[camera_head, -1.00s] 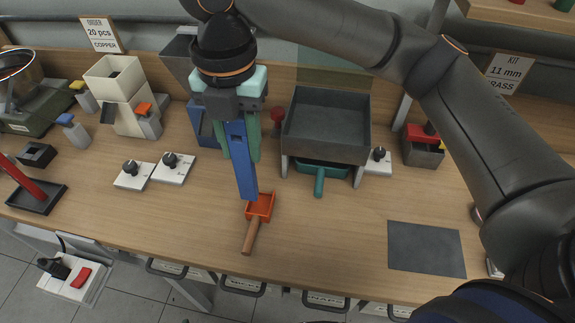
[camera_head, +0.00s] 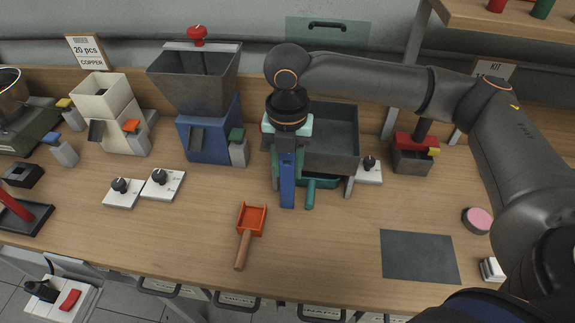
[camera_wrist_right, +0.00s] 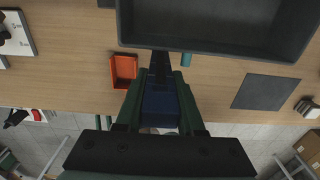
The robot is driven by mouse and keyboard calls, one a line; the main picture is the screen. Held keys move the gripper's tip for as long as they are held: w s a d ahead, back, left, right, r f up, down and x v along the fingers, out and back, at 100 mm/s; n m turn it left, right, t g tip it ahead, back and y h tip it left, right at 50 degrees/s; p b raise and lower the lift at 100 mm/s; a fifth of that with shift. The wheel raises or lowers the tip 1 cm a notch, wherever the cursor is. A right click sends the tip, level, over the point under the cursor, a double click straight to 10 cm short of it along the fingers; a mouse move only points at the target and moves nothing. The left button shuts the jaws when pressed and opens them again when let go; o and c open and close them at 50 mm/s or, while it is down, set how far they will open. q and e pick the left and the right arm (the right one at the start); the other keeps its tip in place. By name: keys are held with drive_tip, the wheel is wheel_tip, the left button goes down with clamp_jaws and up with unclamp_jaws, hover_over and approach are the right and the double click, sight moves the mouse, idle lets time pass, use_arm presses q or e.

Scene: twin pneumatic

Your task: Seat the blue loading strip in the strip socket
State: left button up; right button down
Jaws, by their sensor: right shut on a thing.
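The blue loading strip (camera_head: 287,180) hangs below my right gripper (camera_head: 289,160), close in front of the grey tray hopper. It points down, nearly upright in the head view. My right gripper is shut on it; the right wrist view also shows the dark blue strip (camera_wrist_right: 160,100) between the green fingers. I cannot make out the strip socket for certain in these frames. My left gripper is not in view.
The grey tray hopper (camera_head: 335,138) stands behind the gripper, with a teal handle (camera_head: 310,193) under it. An orange scoop (camera_head: 251,219) lies on the bench. A blue hopper machine (camera_head: 205,137) stands left. Bare wood lies around the dark mat (camera_head: 418,256).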

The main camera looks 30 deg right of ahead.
drive_tip(key=shift+f, duration=0.15)
drive_tip(key=c, duration=1)
unclamp_jaws()
drive_tip(key=shift+f, duration=0.15)
drive_tip(key=o, duration=0.5)
